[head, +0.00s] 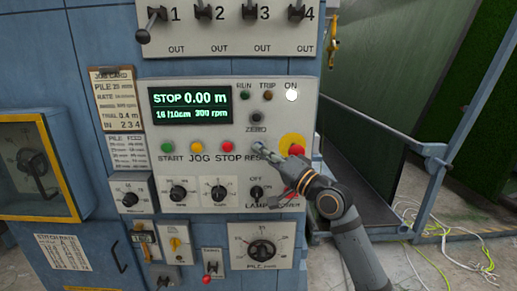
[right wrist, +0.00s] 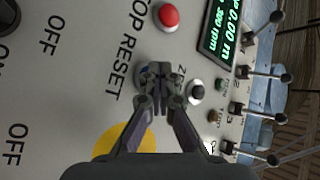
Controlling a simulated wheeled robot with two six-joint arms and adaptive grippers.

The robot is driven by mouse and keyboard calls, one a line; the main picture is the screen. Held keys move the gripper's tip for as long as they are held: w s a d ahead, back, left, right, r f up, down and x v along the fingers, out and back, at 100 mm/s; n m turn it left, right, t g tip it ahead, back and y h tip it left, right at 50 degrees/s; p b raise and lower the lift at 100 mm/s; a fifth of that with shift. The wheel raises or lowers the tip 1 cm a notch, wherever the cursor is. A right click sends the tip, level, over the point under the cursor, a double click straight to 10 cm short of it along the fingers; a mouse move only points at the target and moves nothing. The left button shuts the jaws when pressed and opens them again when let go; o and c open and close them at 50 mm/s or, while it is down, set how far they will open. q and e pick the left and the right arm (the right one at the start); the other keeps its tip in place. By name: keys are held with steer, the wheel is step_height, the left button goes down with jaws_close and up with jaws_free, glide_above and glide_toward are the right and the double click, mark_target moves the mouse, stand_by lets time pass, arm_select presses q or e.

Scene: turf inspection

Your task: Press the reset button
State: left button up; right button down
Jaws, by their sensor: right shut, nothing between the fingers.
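The reset button (right wrist: 140,76) is on the pale control panel, beside the RESET label in the right wrist view. It is mostly hidden behind the fingertips, and only a bluish edge shows. My right gripper (right wrist: 161,73) is shut and empty, its fingertips over the button. In the head view my right gripper (head: 263,150) reaches in from the lower right and covers the end of the RESET label. I cannot tell whether the tips touch the button. The display (head: 191,105) reads STOP 0.00 m. My left gripper is not in view.
The red stop button (head: 227,146) is just left of the gripper, and the dark zero button (head: 257,117) is just above. A red button on a yellow disc (head: 293,141) is close on the right. Knobs and a row of levers (head: 249,13) stick out nearby.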

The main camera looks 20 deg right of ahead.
steer(key=shift+s+a+p, duration=0.25)
steer(key=shift+s+p, duration=0.15)
steer(key=shift+s, duration=0.5)
steer(key=s+p, duration=0.1)
steer(key=s, duration=0.1)
steer(key=s+a+p, duration=0.1)
steer(key=s, duration=0.1)
steer(key=shift+s+a+p, duration=0.15)
steer(key=shift+s+p, duration=0.15)
steer(key=shift+s, duration=0.05)
steer(key=shift+f, duration=0.1)
stand_by(0.3)
